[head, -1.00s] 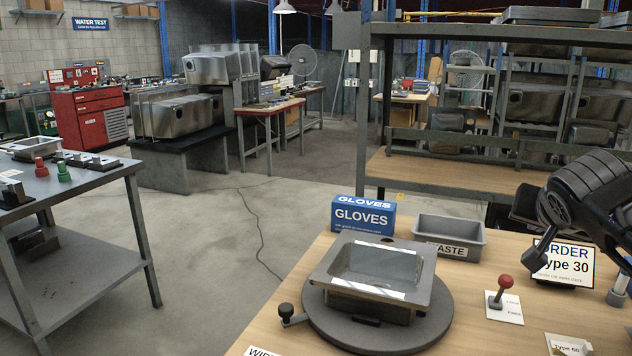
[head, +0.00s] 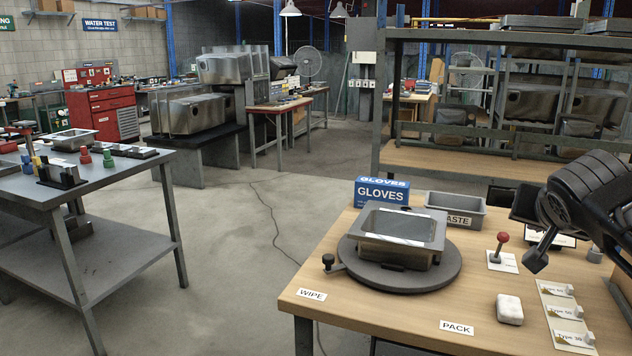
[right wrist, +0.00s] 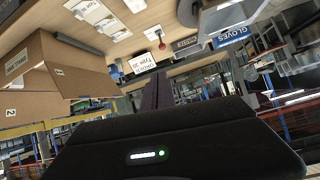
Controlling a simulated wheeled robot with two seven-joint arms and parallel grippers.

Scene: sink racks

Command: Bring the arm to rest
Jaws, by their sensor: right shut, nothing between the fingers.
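My right arm comes in from the right edge of the head view, its dark gripper (head: 537,259) pointing down above the right part of the wooden bench (head: 455,290). In the right wrist view the two dark fingers (right wrist: 150,94) are together with nothing between them. The gripper is apart from the bench things and partly covers the order sign (head: 550,238) behind it. My left gripper is in neither view.
A steel sink (head: 402,229) sits on a round turntable (head: 405,276). Near it are a gloves box (head: 382,193), a grey waste bin (head: 456,212), a red-knobbed lever (head: 502,240) and a white block (head: 509,309). Cardboard boxes (right wrist: 75,65) show in the right wrist view.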

